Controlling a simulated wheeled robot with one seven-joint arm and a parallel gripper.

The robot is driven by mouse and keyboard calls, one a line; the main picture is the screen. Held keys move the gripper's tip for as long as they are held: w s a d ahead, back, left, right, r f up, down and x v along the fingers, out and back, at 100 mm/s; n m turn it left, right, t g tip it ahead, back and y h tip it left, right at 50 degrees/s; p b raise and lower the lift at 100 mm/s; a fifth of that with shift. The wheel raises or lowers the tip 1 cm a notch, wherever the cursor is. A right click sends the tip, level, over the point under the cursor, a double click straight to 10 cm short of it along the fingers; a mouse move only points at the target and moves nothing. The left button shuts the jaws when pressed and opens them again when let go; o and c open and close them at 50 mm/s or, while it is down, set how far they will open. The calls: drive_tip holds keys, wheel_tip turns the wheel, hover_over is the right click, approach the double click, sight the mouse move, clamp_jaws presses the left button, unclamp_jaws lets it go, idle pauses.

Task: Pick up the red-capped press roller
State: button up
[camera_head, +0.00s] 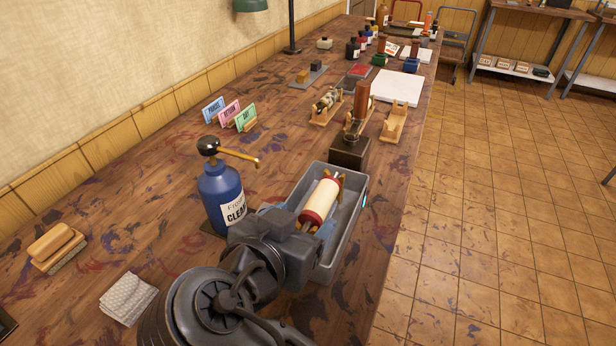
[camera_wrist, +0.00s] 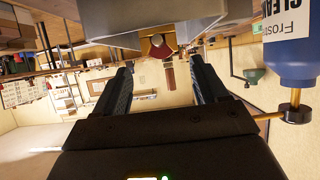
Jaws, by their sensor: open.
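The press roller (camera_head: 322,197) has a cream body and red end caps. It lies in a grey tray (camera_head: 358,225) on the bench in the head view. In the wrist view, which looks upside down, the roller's red end (camera_wrist: 157,48) shows at the edge of the grey tray (camera_wrist: 155,18). My gripper (camera_wrist: 160,75) is open and empty, with its two dark fingers spread to either side of that end in the picture. I see no contact with the roller.
A blue cleaner bottle (camera_head: 222,192) with a pump spout stands close left of the tray; it also shows in the wrist view (camera_wrist: 290,60). A dark block (camera_head: 350,153) and wooden cradles (camera_head: 395,122) stand beyond the tray. A brush (camera_head: 52,245) and folded cloth (camera_head: 128,298) lie left.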

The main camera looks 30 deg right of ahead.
sight(313, 207)
drive_tip(key=x, duration=0.2)
drive_tip(key=shift+w+d, duration=0.15)
drive_tip(key=shift+w, duration=0.1)
drive_tip(key=p+x, duration=0.1)
drive_tip(key=x, duration=0.4)
drive_tip(key=shift+w+d+f, duration=0.15)
drive_tip(key=shift+w+d, duration=0.1)
drive_tip(key=c, duration=1.3)
